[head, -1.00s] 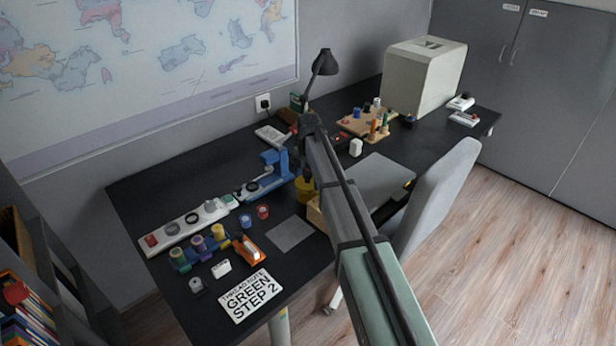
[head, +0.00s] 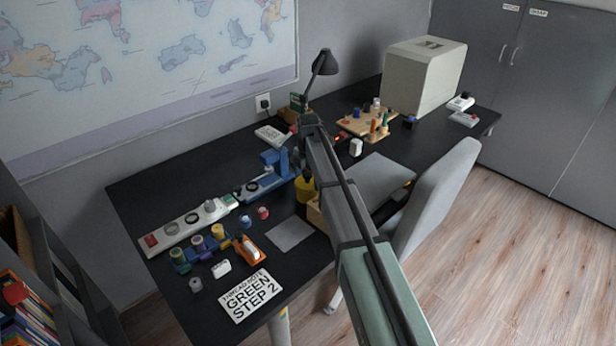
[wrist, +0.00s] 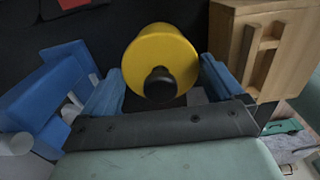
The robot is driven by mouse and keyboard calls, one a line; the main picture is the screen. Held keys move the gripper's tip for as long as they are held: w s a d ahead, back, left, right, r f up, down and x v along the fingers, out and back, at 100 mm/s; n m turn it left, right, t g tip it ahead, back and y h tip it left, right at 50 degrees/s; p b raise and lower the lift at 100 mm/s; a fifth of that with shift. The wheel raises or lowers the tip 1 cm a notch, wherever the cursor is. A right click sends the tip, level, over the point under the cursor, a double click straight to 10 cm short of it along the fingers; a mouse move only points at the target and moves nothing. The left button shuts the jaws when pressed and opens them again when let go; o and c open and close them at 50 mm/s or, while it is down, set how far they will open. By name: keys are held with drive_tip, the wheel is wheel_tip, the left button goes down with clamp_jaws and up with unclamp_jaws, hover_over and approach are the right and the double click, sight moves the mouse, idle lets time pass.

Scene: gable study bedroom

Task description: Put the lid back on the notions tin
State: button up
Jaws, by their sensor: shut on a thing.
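A yellow round lid with a black knob (wrist: 165,58) lies between the two blue fingers of my gripper (wrist: 160,90) in the wrist view. The fingers are set wide, one on each side of the yellow rim, and shut on it. In the head view, a yellow cylindrical shape (head: 305,190) shows beside my arm, above the dark desk. My arm partly covers it. I cannot tell the lid from the tin there, or whether they touch. In the wrist view anything under the lid is hidden.
A wooden box (wrist: 262,45) stands close to the right of the lid. A blue device (head: 276,168) is near on the left. A grey mat (head: 289,234), thread spools (head: 198,243) and a sign (head: 250,295) lie toward the desk's front left. A chair (head: 435,195) stands at right.

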drive_tip(key=shift+f, duration=0.15)
idle(0.8)
drive_tip(key=o, duration=0.7)
drive_tip(key=shift+r, duration=3.55)
clamp_jaws()
drive_tip(key=shift+f, duration=2)
